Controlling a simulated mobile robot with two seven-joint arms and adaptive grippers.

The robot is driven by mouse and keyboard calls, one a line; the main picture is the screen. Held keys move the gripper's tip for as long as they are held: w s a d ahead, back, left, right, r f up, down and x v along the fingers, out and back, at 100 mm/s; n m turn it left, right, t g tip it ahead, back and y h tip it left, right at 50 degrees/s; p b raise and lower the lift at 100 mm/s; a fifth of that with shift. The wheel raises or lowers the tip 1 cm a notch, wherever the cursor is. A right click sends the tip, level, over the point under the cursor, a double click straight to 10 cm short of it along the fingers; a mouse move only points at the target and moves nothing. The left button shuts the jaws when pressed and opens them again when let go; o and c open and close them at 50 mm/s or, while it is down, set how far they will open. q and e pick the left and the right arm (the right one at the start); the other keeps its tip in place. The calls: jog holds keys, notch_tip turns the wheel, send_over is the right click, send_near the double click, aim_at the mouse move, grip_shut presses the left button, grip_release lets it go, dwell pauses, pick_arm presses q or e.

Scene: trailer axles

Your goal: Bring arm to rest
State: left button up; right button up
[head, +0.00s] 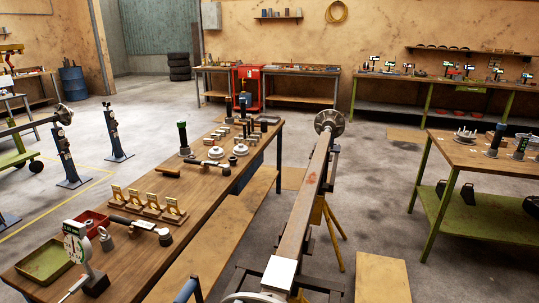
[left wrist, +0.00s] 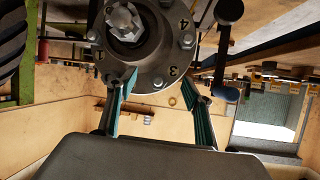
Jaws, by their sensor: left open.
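My left gripper (left wrist: 160,88) is in the left wrist view with its two teal-padded fingers spread open. A grey wheel hub (left wrist: 154,72) with studs, a central nut and the digits 3 and 4 is beyond the fingers at the top. The fingertips overlap its lower rim in the picture; I cannot tell whether they touch it. Nothing is clearly held between the fingers. In the head view a long axle beam (head: 308,190) runs away from me, with a hub (head: 329,122) at its far end. Neither gripper is clearly visible in the head view.
A wooden workbench (head: 228,187) left of the axle carries several tools, a dial scale (head: 77,243), a green tray (head: 45,262) and a red bin (head: 88,222). A green-legged table (head: 470,151) stands at right. Yellow stands (head: 334,222) are beside the beam. Open floor lies beyond.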

pick_arm(q)
jog(key=s+a+f+g+y, duration=0.2)
jog(key=a+f+y, duration=0.15)
jog(key=a, duration=0.55)
jog(key=s+a+f+m+g+y, duration=0.1)
jog(key=s+a+f+y, duration=0.2)
jog(key=a, duration=0.5)
jog(key=s+a+f+g+y, duration=0.15)
jog(key=a+y, duration=0.25)
jog(key=a, duration=0.5)
jog(key=w+d+f+n+t+h, duration=0.1)
jog(key=d+f+h, duration=0.5)
jog(key=d+f, duration=0.7)
jog(key=d+n+t, duration=0.1)
jog(key=d+t, duration=0.1)
jog(key=shift+w+d+h, duration=0.2)
jog(key=shift+d+h, duration=0.15)
jog(key=shift+s+d+f+n+t+h, duration=0.15)
jog(key=shift+d+f+n+t+h, duration=0.15)
jog(key=shift+d+f+n, duration=0.15)
jog(key=shift+c, duration=1.3)
jog(key=shift+r, duration=0.15)
jog(key=c, duration=0.4)
jog(key=shift+d, duration=0.15)
